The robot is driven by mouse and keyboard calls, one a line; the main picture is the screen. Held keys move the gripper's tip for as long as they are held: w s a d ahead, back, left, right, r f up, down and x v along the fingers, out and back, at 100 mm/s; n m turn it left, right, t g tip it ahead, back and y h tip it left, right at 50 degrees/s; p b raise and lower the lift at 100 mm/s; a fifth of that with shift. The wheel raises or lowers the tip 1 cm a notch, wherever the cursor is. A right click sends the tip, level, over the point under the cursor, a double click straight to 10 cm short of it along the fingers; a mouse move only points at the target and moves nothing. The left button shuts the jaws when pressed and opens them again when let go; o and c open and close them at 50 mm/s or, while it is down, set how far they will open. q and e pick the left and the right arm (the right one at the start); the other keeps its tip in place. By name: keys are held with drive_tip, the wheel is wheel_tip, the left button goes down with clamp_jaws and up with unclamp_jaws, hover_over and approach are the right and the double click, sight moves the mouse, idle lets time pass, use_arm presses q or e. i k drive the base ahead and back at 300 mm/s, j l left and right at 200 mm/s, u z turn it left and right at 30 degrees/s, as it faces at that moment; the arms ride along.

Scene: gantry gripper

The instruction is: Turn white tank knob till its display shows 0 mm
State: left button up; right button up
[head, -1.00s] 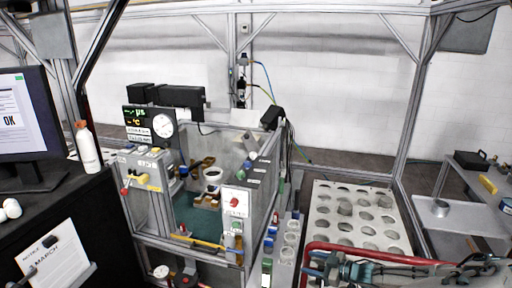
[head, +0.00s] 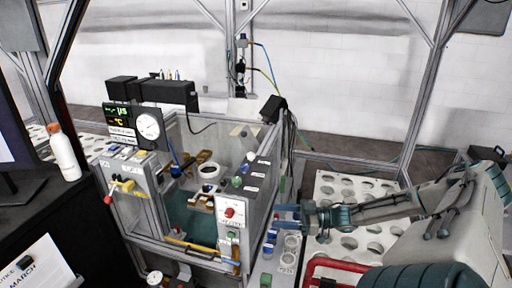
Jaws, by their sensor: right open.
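The tank (head: 253,215) is a metal-framed, clear-walled box with teal inside, in the middle of the head view. On its front right is a pale panel with a red knob (head: 229,212); a small label or display below it is too small to read. Another red knob (head: 108,199) sits on the left grey panel, beside a yellow handle. I cannot tell for sure which is the white tank knob. My right gripper (head: 279,216) is open and empty, pointing left, to the right of the tank panel and apart from the red knob. My left gripper is not in view.
A black display (head: 118,115) with green and orange text and a round dial (head: 149,126) stand at the tank's back left. A white rack with round holes (head: 335,185) lies right, under my right arm. A white bottle (head: 64,155) stands on the black desk (head: 85,220).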

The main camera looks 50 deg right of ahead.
sight(251, 156)
drive_tip(key=i+l, duration=0.2)
drive_tip(key=l, duration=0.15)
drive_tip(key=i+l, duration=0.35)
drive_tip(key=l, duration=0.3)
drive_tip(key=i+l, duration=0.2)
drive_tip(key=l, duration=0.15)
